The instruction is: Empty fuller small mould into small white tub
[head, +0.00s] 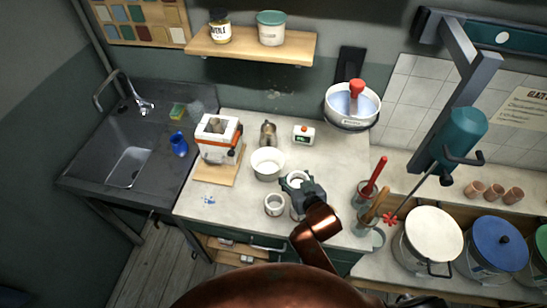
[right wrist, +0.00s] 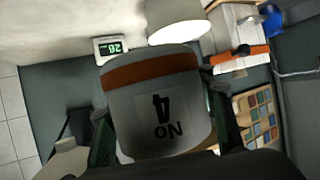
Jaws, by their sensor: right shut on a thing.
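My right gripper (head: 296,182) is shut on a small pale mould (head: 296,178). In the right wrist view the held mould (right wrist: 157,105) has an orange-brown band and an upside-down "NO 4" mark, with a finger on each side. The small white tub (head: 267,163) stands on the worktop just left of the gripper; it also shows behind the mould in the right wrist view (right wrist: 178,20). A second small mould (head: 275,204) stands on the worktop in front of the tub. The fill inside the moulds is too small to judge. My left gripper is not in view.
An orange and white scale-like device (head: 218,138) stands on a board at the left. A metal jug (head: 268,133) and a small timer (head: 304,134) stand behind the tub. A large bowl (head: 352,105) is at the back right. Jars with tools (head: 366,196) stand right of the gripper.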

